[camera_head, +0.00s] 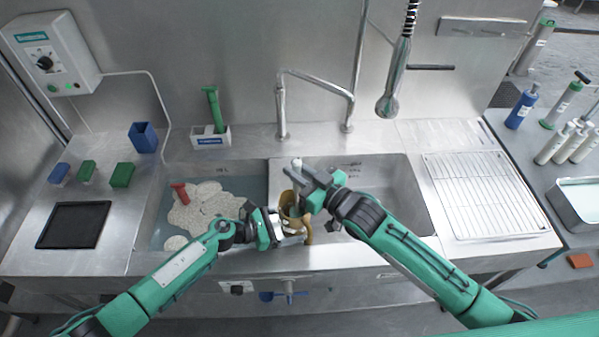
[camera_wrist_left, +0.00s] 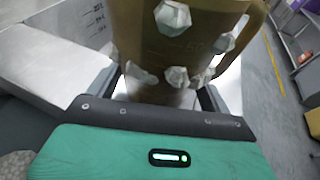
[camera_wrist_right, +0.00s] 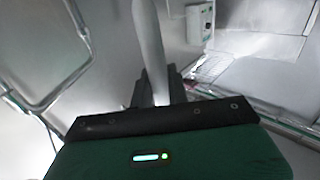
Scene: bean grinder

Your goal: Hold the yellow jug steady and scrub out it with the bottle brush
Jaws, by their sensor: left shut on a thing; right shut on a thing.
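The yellow jug (camera_head: 288,210) is over the divider side of the right sink basin, with its handle (camera_head: 309,232) toward the front. In the left wrist view the amber jug (camera_wrist_left: 180,50) fills the space between my fingers and has several whitish lumps on its wall. My left gripper (camera_head: 279,228) is shut on the jug from the left. My right gripper (camera_head: 312,188) is above the jug, shut on the pale handle of the bottle brush (camera_wrist_right: 148,45). The handle's top (camera_head: 297,163) shows just above the fingers. The bristles are hidden, so I cannot tell how deep they are in the jug.
The left basin holds cloudy water with pale foam (camera_head: 205,212) and a red-handled thing (camera_head: 180,193). A hanging spray head (camera_head: 388,104) and a tap (camera_head: 315,88) stand behind. A wire drying rack (camera_head: 480,195) is at right. The right part of the right basin (camera_head: 400,195) is clear.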

